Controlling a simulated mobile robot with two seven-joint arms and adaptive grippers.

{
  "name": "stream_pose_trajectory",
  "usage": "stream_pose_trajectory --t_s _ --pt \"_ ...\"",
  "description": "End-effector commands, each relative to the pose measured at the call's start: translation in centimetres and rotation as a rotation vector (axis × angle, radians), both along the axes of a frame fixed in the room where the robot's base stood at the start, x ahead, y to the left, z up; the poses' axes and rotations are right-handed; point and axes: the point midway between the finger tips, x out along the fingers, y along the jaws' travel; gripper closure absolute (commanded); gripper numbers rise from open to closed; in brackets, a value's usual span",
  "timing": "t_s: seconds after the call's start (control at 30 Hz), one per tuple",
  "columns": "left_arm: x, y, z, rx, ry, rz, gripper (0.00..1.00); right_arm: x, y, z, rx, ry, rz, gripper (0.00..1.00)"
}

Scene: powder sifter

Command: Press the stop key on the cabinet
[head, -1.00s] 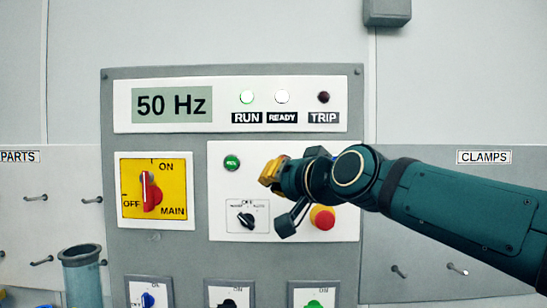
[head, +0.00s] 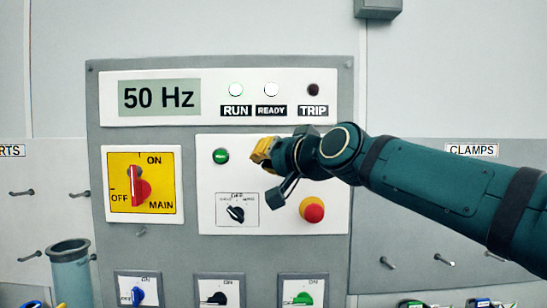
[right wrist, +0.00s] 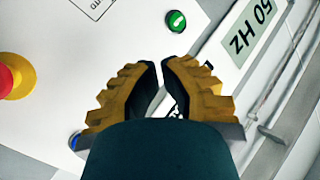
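The cabinet (head: 345,180) stands ahead with a white key panel (head: 275,222). A green lit key (head: 221,156) sits on it; it also shows in the right wrist view (right wrist: 176,21). No stop key can be made out; my right gripper hides the panel to the right of the green key. My right gripper (head: 262,152) has yellow fingers pointing at the panel. In the right wrist view (right wrist: 159,66) its tips are together with a thin gap and nothing held. Whether it touches the panel cannot be told. My left gripper is out of view.
A red mushroom button on a yellow collar (head: 313,209) sits just below my right wrist. A black selector (head: 236,213) and a red main switch (head: 139,188) are to the left. The display (head: 160,97) reads 50 Hz. A blue round part (right wrist: 75,140) shows beside the fingers.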

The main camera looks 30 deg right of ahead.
Motion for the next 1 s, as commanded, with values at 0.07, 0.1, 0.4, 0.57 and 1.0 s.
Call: stream_pose_trajectory --t_s 0.07,0.1,0.4,0.57,1.0 --pt "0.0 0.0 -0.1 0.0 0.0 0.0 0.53 1.0 -0.5 -0.1 0.002 0.001 0.002 1.0" --pt "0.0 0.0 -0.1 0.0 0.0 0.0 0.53 1.5 -0.8 -0.1 0.001 0.001 0.002 1.0" --pt "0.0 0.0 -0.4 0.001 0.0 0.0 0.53 3.8 -2.3 0.0 0.0 -0.001 0.001 1.0" --pt "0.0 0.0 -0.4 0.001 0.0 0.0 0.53 4.1 -2.5 0.0 0.0 -0.001 0.001 1.0" --pt "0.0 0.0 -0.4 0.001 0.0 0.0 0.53 4.2 -2.5 0.0 -0.001 -0.001 0.001 1.0"
